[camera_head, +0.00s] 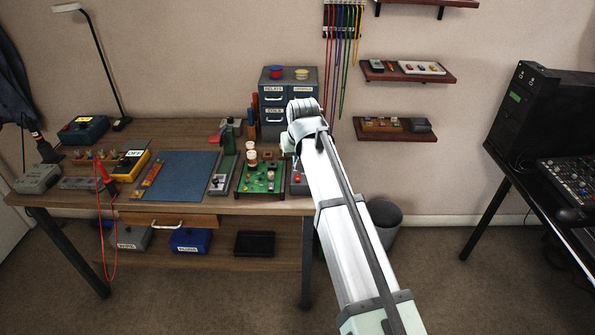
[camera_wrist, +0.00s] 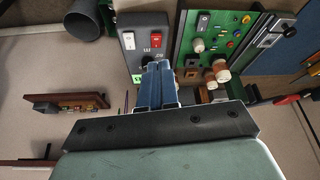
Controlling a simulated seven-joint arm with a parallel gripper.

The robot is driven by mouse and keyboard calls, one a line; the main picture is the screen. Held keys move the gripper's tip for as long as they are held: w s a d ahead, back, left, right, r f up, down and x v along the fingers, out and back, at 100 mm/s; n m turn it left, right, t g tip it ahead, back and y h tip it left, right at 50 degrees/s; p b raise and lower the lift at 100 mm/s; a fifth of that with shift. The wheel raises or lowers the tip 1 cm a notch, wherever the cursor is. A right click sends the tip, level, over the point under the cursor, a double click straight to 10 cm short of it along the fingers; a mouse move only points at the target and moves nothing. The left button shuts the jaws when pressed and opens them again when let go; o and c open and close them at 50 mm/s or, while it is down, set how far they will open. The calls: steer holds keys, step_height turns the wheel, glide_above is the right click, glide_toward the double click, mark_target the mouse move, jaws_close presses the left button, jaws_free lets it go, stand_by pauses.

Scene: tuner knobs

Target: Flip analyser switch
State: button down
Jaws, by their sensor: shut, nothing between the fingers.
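A dark knob (camera_wrist: 147,59) and a green patch lie below the switches. Its label is too small to read, so I cannot tell which switch is the analyser's. My gripper (camera_wrist: 160,68) is shut and empty, its fingertips over the box's lower right part and hiding some of it. I cannot tell if they touch. In the head view the box (camera_head: 299,188) stands at the bench's right end, partly behind my arm.
A green circuit board (camera_head: 260,177) with knobs and coils stands just left of the box. Grey drawers (camera_head: 287,122) stand behind. A blue mat (camera_head: 175,177) covers the bench's middle. A bin (camera_head: 385,214) stands on the floor at right, below wall shelves (camera_head: 395,136).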

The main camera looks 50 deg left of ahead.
steer(key=r, duration=0.1)
steer(key=w+a+r+m+h, duration=0.1)
steer(key=r, duration=0.1)
steer(key=w+a+r+m+h, duration=0.1)
steer(key=r, duration=0.1)
steer(key=shift+a+g, duration=0.2)
steer(key=shift+g, duration=0.2)
glide_above(297, 178)
steer(key=f, duration=1.1)
steer(key=shift+d+f, duration=0.2)
steer(key=shift+f, duration=0.15)
steer(key=shift+s+f, duration=0.15)
steer(key=shift+f, duration=0.85)
